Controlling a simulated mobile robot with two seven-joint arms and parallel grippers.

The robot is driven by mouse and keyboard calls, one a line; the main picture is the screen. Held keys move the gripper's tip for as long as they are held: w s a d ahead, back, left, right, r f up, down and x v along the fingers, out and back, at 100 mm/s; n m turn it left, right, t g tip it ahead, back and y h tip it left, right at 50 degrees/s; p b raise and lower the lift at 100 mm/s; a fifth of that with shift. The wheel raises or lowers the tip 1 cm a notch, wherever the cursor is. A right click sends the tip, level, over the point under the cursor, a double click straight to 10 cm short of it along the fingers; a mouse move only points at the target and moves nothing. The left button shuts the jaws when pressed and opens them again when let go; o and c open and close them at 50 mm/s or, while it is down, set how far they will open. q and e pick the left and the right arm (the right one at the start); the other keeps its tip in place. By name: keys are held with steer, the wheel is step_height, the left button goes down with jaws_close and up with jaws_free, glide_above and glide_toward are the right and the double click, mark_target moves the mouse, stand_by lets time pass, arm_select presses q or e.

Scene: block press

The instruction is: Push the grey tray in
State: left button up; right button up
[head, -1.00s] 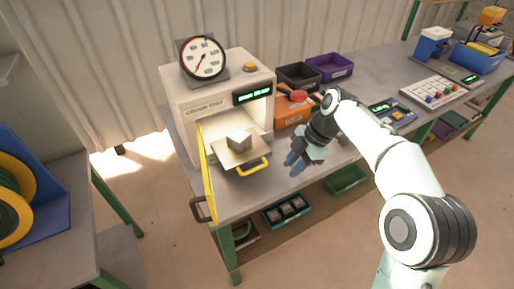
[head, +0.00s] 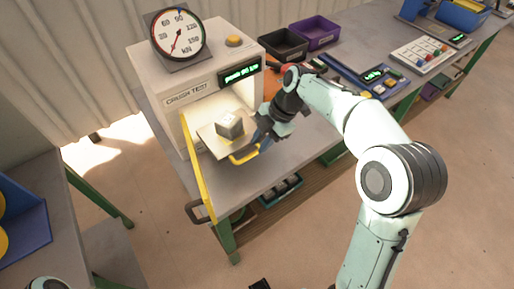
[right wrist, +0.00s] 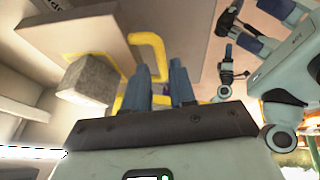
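The grey tray (head: 206,136) sticks out of the lit opening of the crush-test press (head: 188,88), with a grey block (head: 229,125) on it. Its yellow handle (head: 243,157) is at the front. My right gripper (head: 261,140) is right at the handle's right part, its blue fingers partly covering it. In the right wrist view a narrow gap shows between the fingers (right wrist: 158,82), with the handle (right wrist: 159,52) just beyond; contact is unclear. The block (right wrist: 87,80) and the tray (right wrist: 75,38) also show there. I cannot make out my left gripper.
The yellow-edged press door (head: 196,165) stands open left of the tray. A dial gauge (head: 178,35) and a yellow button (head: 234,40) are on top of the press. Black (head: 281,44) and purple (head: 316,34) bins stand behind on the bench (head: 280,165).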

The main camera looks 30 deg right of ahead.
mark_target(240, 130)
arm_select(q)
steer(key=shift+f, duration=0.15)
arm_select(e)
steer(key=shift+x, duration=1.6)
jaws_close()
steer(key=w+p, duration=0.1)
steer(key=w, duration=0.1)
steer(key=w+p, duration=0.1)
steer(key=w, duration=0.2)
steer(key=w+p, duration=0.1)
steer(key=w, duration=0.2)
steer(key=shift+a+r, duration=0.15)
steer(key=shift+a, duration=0.1)
steer(key=shift+w, duration=0.3)
arm_select(q)
steer(key=r, duration=0.1)
steer(key=w+r, duration=0.1)
steer(key=r, duration=0.1)
steer(key=shift+w+r, duration=0.25)
steer(key=shift+w, duration=0.1)
arm_select(e)
steer(key=shift+s, duration=0.1)
jaws_free()
